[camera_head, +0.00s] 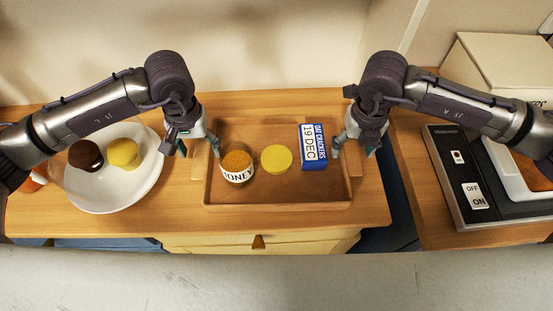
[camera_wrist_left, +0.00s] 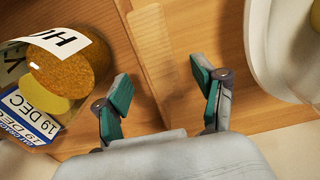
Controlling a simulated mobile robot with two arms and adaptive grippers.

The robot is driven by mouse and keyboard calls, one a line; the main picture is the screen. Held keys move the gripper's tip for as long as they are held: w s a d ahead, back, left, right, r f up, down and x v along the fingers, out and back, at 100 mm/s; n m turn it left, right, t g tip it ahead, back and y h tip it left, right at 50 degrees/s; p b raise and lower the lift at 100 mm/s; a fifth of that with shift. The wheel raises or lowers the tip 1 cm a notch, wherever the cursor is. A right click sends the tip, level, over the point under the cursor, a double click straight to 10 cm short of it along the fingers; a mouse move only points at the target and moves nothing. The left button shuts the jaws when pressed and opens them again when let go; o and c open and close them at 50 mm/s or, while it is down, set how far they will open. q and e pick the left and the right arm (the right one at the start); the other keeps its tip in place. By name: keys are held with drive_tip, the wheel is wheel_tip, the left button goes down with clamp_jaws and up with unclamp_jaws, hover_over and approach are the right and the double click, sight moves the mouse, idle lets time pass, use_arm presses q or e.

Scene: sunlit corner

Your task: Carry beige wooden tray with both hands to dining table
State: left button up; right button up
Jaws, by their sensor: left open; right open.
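The wooden tray (camera_head: 277,202) sits on a light wooden cabinet top (camera_head: 180,215). It holds a honey jar (camera_head: 237,168), a yellow disc-topped item (camera_head: 276,159) and a blue date box (camera_head: 314,147). My left gripper (camera_head: 196,148) is open at the tray's left end. In the left wrist view its parted fingers (camera_wrist_left: 163,97) are over the tray's edge (camera_wrist_left: 152,45), with nothing seen gripped. My right gripper (camera_head: 352,147) is open at the tray's right end, close to the box. Whether either gripper touches the tray is unclear.
A white plate (camera_head: 142,193) with a brown and a yellow round item stands left of the tray. A dark device (camera_head: 459,178) with an OFF/ON panel stands at right. A drawer (camera_head: 260,243) is below the tray. The dining table cannot be identified.

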use_arm(q)
drive_tip(key=shift+f, duration=1.4)
use_arm(e)
drive_tip(key=shift+f, duration=1.45)
use_arm(q)
drive_tip(key=c, duration=1.3)
use_arm(e)
drive_tip(key=c, duration=1.3)
use_arm(q)
clamp_jaws()
use_arm(e)
clamp_jaws()
use_arm(q)
drive_tip(key=shift+r, duration=0.1)
use_arm(e)
drive_tip(key=shift+r, duration=0.1)
